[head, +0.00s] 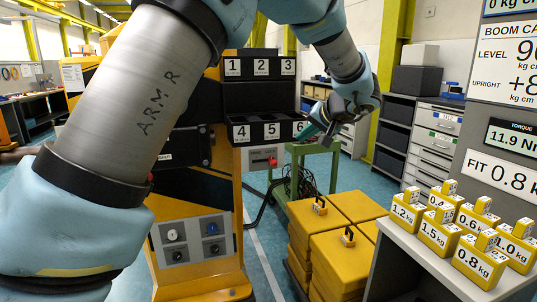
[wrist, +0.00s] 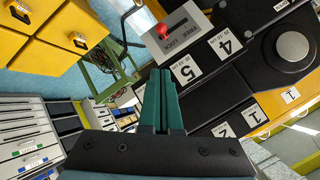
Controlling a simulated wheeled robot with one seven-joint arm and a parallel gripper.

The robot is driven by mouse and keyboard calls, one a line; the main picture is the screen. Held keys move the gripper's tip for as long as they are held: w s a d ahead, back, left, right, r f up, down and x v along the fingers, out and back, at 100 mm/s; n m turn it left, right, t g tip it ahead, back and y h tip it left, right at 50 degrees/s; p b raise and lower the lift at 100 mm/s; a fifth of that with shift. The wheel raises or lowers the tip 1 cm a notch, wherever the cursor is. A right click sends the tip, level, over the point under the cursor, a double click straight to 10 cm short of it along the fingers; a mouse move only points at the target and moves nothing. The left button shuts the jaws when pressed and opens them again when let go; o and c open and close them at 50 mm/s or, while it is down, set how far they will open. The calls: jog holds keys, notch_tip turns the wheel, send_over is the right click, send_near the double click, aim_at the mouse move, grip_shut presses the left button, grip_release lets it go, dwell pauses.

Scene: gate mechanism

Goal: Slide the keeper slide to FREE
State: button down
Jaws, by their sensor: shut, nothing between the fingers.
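The keeper slide shows as a red knob (head: 272,162) on a small light plate (head: 258,158) below the numbered bins in the head view. In the wrist view the red knob (wrist: 162,30) sits at the left end of the dark slot in the plate (wrist: 186,38). The plate bears FREE and LOCK lettering, but I cannot surely tell which word is by the knob. My gripper (head: 304,137) is right of the plate and apart from the knob. Its green fingers (wrist: 160,74) are closed together and empty in the wrist view, below the knob there.
Black bins (head: 270,130) numbered 1 to 6 stand just above the plate. A green stand (head: 318,150) is close to my gripper. Yellow blocks (head: 330,225) lie below. A table (head: 425,262) with yellow labelled weights stands at the right.

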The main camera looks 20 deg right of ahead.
jog(key=p, duration=0.4)
send_over(273, 162)
jog(key=s+d, duration=0.3)
jog(key=d, duration=0.1)
notch_tip(273, 162, down, 5)
jog(key=f, duration=0.1)
jog(key=a+f+p, duration=0.1)
jog(key=w+a+f, duration=0.1)
jog(key=shift+w+f+p, duration=0.1)
jog(key=shift+f+p, duration=0.25)
jog(key=shift+f, duration=0.05)
jog(key=a+b, duration=0.2)
jog(key=b, duration=0.1)
jog(key=a+b, duration=0.2)
jog(key=b, duration=0.1)
jog(key=a+b, duration=0.1)
jog(key=b, duration=0.2)
jog(key=shift+w+a, duration=0.3)
jog(key=shift+a, duration=0.1)
